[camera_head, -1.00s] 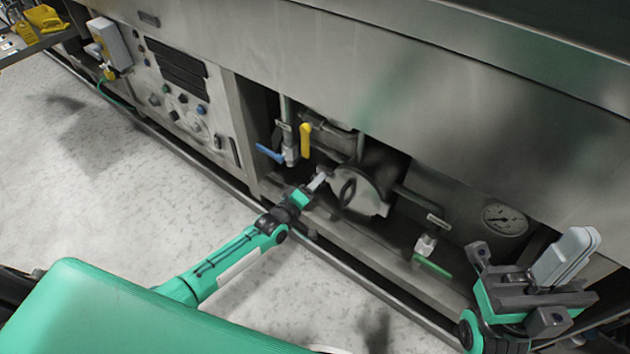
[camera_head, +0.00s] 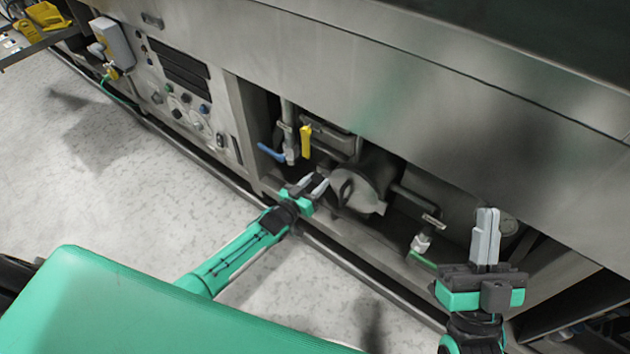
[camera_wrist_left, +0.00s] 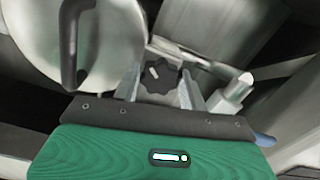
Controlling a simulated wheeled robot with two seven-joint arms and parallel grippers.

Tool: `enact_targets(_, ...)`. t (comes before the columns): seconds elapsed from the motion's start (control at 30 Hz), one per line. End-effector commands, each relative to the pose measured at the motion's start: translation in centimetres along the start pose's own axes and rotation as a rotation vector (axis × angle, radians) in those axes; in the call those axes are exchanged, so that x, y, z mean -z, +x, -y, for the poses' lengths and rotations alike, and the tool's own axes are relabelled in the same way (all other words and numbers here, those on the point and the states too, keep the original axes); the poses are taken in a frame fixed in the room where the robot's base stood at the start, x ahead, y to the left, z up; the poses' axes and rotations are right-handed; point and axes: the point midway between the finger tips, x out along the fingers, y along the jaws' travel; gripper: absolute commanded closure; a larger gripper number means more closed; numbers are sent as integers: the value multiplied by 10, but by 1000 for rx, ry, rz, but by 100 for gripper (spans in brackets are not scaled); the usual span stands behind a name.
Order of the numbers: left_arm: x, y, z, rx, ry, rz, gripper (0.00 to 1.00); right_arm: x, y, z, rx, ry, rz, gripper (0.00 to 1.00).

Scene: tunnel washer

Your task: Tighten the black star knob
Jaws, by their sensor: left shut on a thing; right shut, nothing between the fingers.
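The black star knob (camera_wrist_left: 160,76), with a light mark on its face, sits between the two fingers of my left gripper (camera_wrist_left: 160,92) in the left wrist view. The left gripper is shut on it. In the head view my left gripper (camera_head: 308,187) is just left of the round metal cover (camera_head: 360,192), and I cannot make out the knob clearly there. My right gripper (camera_head: 487,213) is shut and empty, pointing up in front of the machine at the right.
The round cover with its dark handle (camera_wrist_left: 72,45) is close beside the left fingers. A blue lever (camera_head: 270,152), a yellow lever (camera_head: 306,142) and a green-handled valve (camera_head: 420,258) are around it. The floor at left is clear.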

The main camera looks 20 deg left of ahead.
Motion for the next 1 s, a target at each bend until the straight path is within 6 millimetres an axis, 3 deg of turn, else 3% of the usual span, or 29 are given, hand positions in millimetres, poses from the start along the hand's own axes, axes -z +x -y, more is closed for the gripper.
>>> enact_targets(0.43,0,0,0,0,423,1,80,-35,-14,6,-7,29,220,100)
enact_targets(1.0,0,0,1,0,831,2,80,-44,-18,8,-8,36,271,100)
